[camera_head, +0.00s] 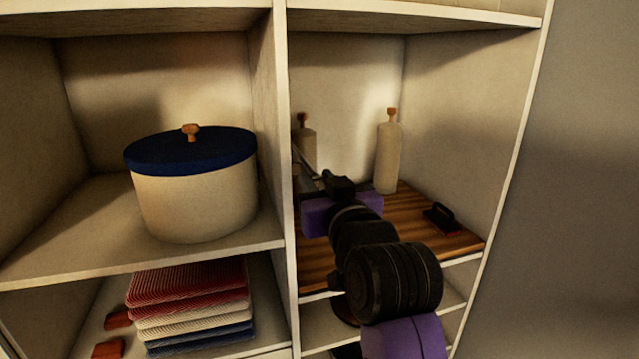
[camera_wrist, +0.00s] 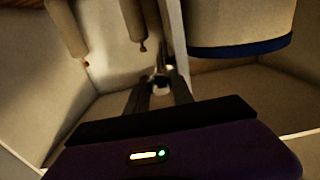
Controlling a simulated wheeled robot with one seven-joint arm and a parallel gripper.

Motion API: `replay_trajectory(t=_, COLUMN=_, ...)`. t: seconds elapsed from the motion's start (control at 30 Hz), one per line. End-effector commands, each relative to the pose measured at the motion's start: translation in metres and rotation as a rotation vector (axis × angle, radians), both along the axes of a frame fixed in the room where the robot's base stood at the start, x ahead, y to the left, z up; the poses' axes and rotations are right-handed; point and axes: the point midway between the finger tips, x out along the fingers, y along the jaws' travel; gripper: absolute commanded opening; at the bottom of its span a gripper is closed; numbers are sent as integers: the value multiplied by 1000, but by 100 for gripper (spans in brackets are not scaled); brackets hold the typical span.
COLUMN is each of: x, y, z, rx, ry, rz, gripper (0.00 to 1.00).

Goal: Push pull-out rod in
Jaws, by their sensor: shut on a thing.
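My gripper (camera_wrist: 160,82) reaches into the upper right compartment, close beside the upright divider. In the head view, my gripper (camera_head: 308,165) is small and dark, and my own wrist and arm partly hide it. In the wrist view the two dark fingers close on a small pale metallic piece, which appears to be the end of the pull-out rod (camera_wrist: 161,78). The rest of the rod is too dark and too covered to make out. I cannot tell how far it stands out.
Two pale bottles with wooden tops, one the right bottle (camera_head: 388,157), stand behind my gripper. A dark-handled object (camera_head: 441,217) lies on the wooden shelf board (camera_head: 440,243). Left of the divider (camera_head: 279,120) are a blue-lidded pot (camera_head: 195,200) and folded cloths (camera_head: 190,305) below.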

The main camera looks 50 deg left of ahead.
Motion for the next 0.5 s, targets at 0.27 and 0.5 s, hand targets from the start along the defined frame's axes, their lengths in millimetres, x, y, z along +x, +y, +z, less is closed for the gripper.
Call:
replay_trajectory(t=0.27, x=0, y=0, z=1, rx=1, ry=0, rz=0, gripper=49)
replay_trajectory(t=0.5, x=0, y=0, z=0, rx=1, ry=0, rz=0, gripper=49)
